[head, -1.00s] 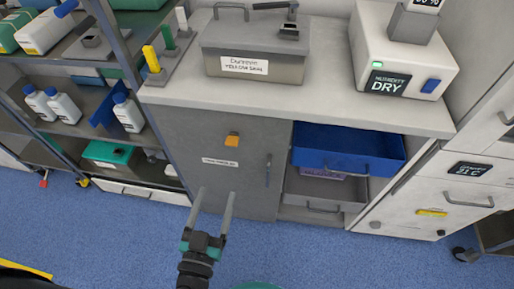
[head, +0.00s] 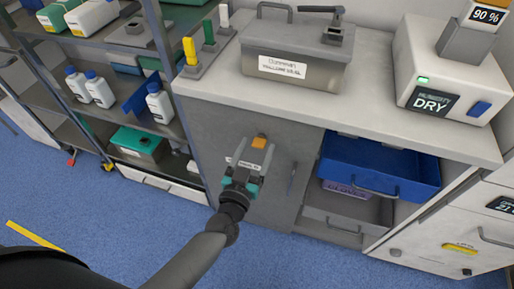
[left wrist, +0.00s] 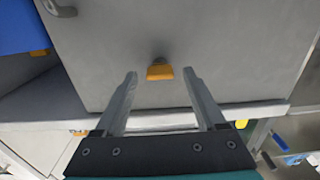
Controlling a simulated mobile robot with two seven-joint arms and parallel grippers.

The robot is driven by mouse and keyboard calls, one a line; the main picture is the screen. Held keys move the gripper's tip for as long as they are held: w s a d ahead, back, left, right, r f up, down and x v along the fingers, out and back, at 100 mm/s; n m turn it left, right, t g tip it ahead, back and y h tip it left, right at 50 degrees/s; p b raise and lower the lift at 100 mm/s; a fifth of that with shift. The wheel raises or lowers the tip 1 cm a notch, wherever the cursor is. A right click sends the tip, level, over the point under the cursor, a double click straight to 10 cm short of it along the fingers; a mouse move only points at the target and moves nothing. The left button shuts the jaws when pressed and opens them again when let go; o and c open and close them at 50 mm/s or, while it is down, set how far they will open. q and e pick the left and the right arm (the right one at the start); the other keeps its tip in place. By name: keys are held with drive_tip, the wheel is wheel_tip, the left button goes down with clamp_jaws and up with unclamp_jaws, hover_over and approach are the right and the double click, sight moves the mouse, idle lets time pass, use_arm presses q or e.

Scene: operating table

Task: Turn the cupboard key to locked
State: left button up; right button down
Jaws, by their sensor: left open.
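The cupboard key (head: 259,142) is a small orange tab on the grey cupboard door (head: 275,185). In the left wrist view the key (left wrist: 160,71) shows its wide orange face, with a dark grey stem behind it. My left gripper (head: 251,158) is open in front of the door, close to the key. In the left wrist view the fingertips of my left gripper (left wrist: 160,76) lie on either side of the key, apart from it. I cannot tell the depth gap exactly. The door label is partly hidden behind the gripper. My right gripper is not in view.
The door handle (head: 292,179) is right of the key. An open blue drawer (head: 375,175) sticks out further right. A metal box (head: 295,55) and a humidity device (head: 445,75) stand on the counter. A shelf rack (head: 190,130) stands left. Blue floor lies in front.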

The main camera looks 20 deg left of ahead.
use_arm(q)
drive_tip(key=shift+w, duration=0.45)
clamp_jaws()
idle(0.4)
